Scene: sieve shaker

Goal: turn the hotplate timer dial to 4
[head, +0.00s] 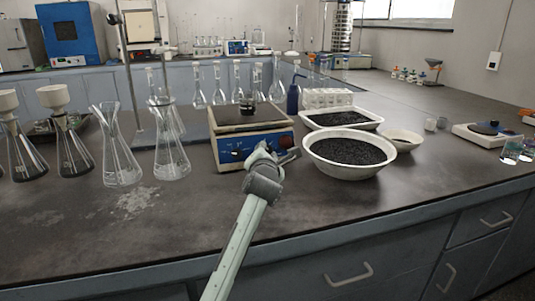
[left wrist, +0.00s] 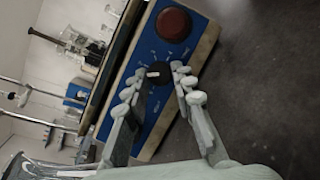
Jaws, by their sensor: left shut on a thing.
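The hotplate (head: 243,121) stands near the bench's front edge, its blue front panel facing me. A small glass beaker with dark contents (head: 248,105) stands on its top. In the left wrist view, the black timer dial (left wrist: 161,71) with a white pointer mark sits on the blue panel, below a larger dark red knob (left wrist: 173,24). My left gripper (left wrist: 160,76) has one finger on each side of the dial and is shut on it. The scale marks around the dial are too small to read. In the head view my left gripper (head: 262,156) covers the dial. My right gripper is not in view.
A white bowl of dark granules (head: 365,171) stands close right of the hotplate, with a tray of granules (head: 340,117) behind it. Conical flasks (head: 120,165) stand to the left. The bench front below the hotplate is clear.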

